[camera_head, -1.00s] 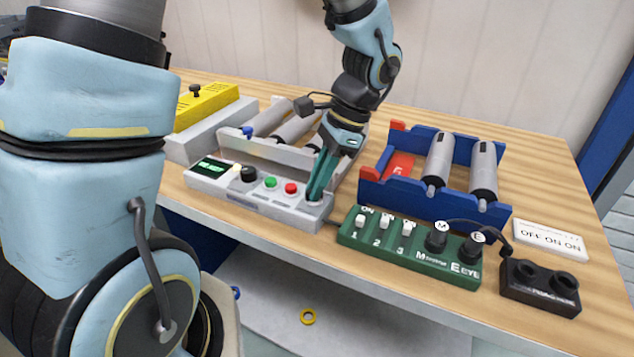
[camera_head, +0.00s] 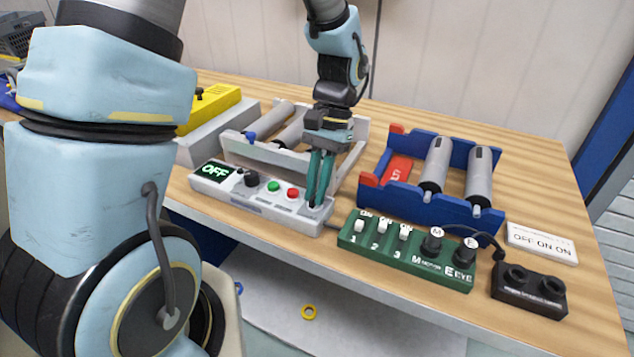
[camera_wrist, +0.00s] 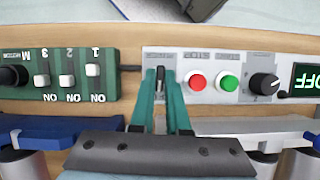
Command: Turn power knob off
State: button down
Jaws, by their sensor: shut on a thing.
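The white control panel (camera_head: 262,210) sits along the front edge of the wooden table. Its display (camera_head: 214,171) reads OFF. A black knob (camera_head: 251,179), a green button (camera_head: 274,186) and a red button (camera_head: 293,193) stand along its top. My gripper (camera_head: 316,203) points down at the panel's right end, its green fingers closed about a small knob there. In the wrist view the power knob (camera_wrist: 160,73) shows as a dark upright grip between the fingertips (camera_wrist: 160,90). The fingers hide much of it in the head view.
A green switch box (camera_head: 405,254) with several white switches stands just right of my gripper. A blue roller stand (camera_head: 400,194) is behind it. A black two-hole box (camera_head: 529,289) and a white label plate (camera_head: 541,242) are at the right.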

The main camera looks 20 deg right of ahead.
jog(key=n, duration=0.2)
jog(key=n+h+p, duration=0.1)
jog(key=n, duration=0.1)
jog(key=shift+w+r+n+g+h, duration=0.1)
jog(key=shift+w+n+g+h, duration=0.05)
jog(key=shift+n+g+h, duration=0.2)
jog(key=shift+a+n+g+h+p, duration=0.15)
jog(key=shift+n+h+p, duration=0.3)
jog(key=shift+n, duration=0.85)
jog(key=shift+a+n+g+h+p, duration=0.1)
jog(key=shift+n+h+p, duration=0.3)
jog(key=shift+n, duration=0.85)
jog(key=c, duration=0.9)
grip_release()
jog(key=b+v, duration=0.2)
jog(key=v, duration=0.8)
jog(key=shift+w+r, duration=0.2)
jog(key=shift+r, duration=0.05)
jog(key=shift+a, duration=0.1)
